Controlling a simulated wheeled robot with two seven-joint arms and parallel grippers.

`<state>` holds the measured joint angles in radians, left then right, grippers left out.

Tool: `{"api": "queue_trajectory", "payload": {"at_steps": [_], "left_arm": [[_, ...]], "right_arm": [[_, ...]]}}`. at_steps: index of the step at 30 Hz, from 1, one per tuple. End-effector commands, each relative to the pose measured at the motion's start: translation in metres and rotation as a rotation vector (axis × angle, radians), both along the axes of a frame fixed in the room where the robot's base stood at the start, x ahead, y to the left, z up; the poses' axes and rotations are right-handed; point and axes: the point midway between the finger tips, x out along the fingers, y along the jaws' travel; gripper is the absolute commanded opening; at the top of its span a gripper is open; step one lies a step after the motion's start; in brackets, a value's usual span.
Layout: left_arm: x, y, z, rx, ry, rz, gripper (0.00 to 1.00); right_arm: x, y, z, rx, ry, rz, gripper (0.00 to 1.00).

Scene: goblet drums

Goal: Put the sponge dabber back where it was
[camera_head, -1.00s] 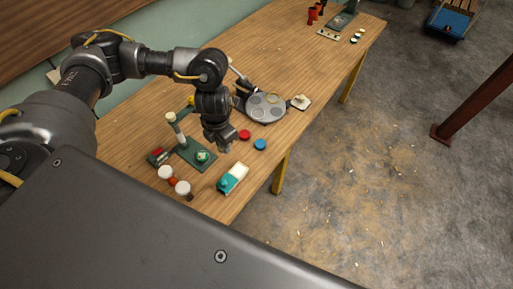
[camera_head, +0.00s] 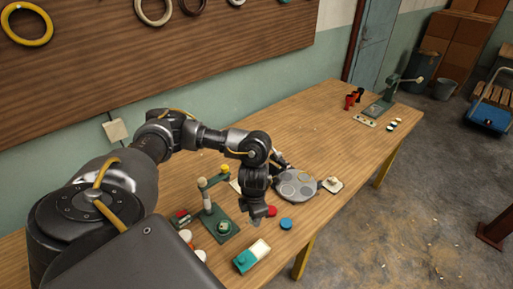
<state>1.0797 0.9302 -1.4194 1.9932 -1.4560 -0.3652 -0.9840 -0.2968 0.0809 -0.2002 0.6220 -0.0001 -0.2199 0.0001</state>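I cannot single out the sponge dabber for certain. A small cream piece on a pale square (camera_head: 332,185) lies right of the round grey tray (camera_head: 296,187), which has several round recesses. My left gripper (camera_head: 257,221) points down over the table, between the green stand (camera_head: 221,228) and the blue disc (camera_head: 286,224), close to the red disc (camera_head: 271,211). Its fingertips are small and dark, so their gap and anything between them cannot be made out. My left arm hides part of the table behind it. My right gripper is out of view.
A teal-and-white block (camera_head: 252,256) lies near the front edge. White-topped pieces (camera_head: 186,236) and a small red-and-dark item (camera_head: 180,217) sit left of the stand. Red and black goblets (camera_head: 352,99) and another green stand (camera_head: 381,106) are at the far end. The wooden table (camera_head: 340,130) is clear between.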

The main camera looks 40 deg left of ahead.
Motion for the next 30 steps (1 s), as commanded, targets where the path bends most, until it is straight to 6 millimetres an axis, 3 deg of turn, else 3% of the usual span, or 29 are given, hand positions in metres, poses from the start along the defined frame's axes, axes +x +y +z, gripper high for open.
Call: {"api": "queue_trajectory", "payload": {"at_steps": [3,7,16,24,30], "left_arm": [[0.014,0.013,-0.029,0.0,0.005,0.008,0.05],[0.027,0.023,-0.046,0.0,0.003,0.004,0.05],[0.036,0.028,-0.054,0.0,-0.001,-0.002,0.05],[0.038,0.03,-0.085,-0.001,0.003,0.0,0.05],[0.039,0.031,-0.09,0.0,-0.001,-0.002,0.05]], "right_arm": [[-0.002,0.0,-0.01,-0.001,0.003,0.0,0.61],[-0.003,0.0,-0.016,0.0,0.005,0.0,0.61],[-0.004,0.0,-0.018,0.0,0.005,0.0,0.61],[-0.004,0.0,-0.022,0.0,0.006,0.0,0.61],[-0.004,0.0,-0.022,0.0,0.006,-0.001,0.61]]}}
